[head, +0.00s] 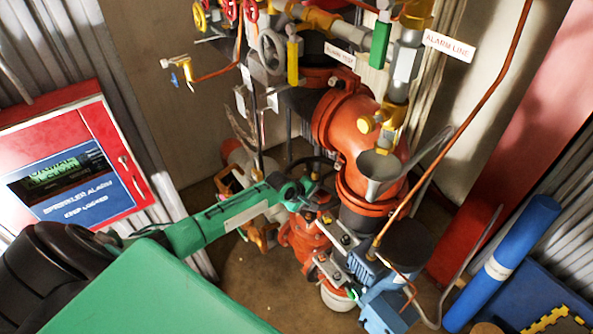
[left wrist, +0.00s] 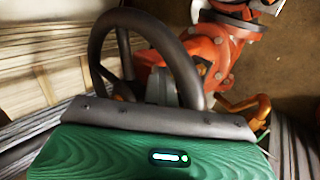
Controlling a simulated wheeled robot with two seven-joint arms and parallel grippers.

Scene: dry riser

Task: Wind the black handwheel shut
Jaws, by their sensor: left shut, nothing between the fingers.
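The black handwheel (head: 312,160) sits low on the red pipework in the head view, partly hidden behind my left gripper. In the left wrist view its thick dark rim (left wrist: 178,42) arches large just beyond the gripper body, with its lower part hidden. My left gripper (head: 318,191) is at the near side of the wheel, shut with nothing held. Whether its fingers touch the rim or spokes cannot be told. The fingertips are not clear in the left wrist view. My right gripper is not in view.
A red pipe elbow (head: 365,122) and a grey funnel (head: 380,168) stand right of the gripper. A grey handwheel (head: 271,50) and small coloured valves are above. A red alarm cabinet (head: 88,125) is at left. A blue cylinder (head: 503,262) stands at right.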

